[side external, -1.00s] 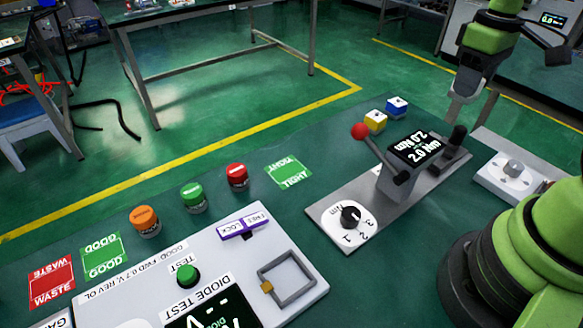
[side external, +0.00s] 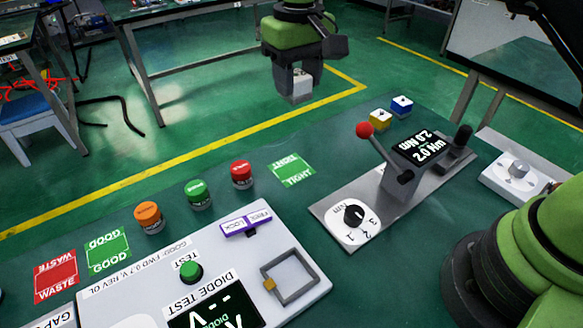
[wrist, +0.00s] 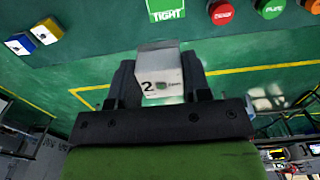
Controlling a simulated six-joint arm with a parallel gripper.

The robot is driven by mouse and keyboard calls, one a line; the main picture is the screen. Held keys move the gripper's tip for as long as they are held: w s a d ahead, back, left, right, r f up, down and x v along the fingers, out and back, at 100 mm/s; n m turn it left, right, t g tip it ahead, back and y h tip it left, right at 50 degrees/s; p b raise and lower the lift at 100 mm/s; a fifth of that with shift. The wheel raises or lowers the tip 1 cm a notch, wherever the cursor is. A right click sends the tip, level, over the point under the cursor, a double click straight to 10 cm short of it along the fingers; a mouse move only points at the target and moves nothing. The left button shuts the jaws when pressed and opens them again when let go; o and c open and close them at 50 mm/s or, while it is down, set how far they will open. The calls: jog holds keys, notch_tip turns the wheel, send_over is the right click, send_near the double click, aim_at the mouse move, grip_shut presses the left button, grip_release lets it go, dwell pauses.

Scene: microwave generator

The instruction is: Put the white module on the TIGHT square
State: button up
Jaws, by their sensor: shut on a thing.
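My gripper (side external: 298,84) is shut on the white module (side external: 300,86) and holds it in the air above and behind the bench, higher than the TIGHT square. In the wrist view, the white module (wrist: 161,74) sits between the two dark fingers and shows a "2" marking. The green TIGHT square (side external: 292,170) lies flat on the bench with nothing on it. It also shows at the top of the wrist view (wrist: 166,9), beyond the module and apart from it.
Red (side external: 242,174), green (side external: 199,194) and orange (side external: 149,217) buttons stand left of the square. A lever device with a red ball (side external: 364,130) stands to the right. Yellow (side external: 380,119) and blue (side external: 402,106) modules sit behind it. A diode tester (side external: 150,275) lies in front.

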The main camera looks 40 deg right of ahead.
aim_at(294, 101)
jog(key=f, duration=1.6)
jog(key=shift+a+f, duration=0.25)
jog(key=shift+a, duration=0.15)
jog(key=shift+f, duration=0.1)
jog(key=o, duration=1.1)
jog(key=shift+c, duration=0.2)
notch_tip(294, 101, up, 12)
jog(key=shift+r, duration=0.25)
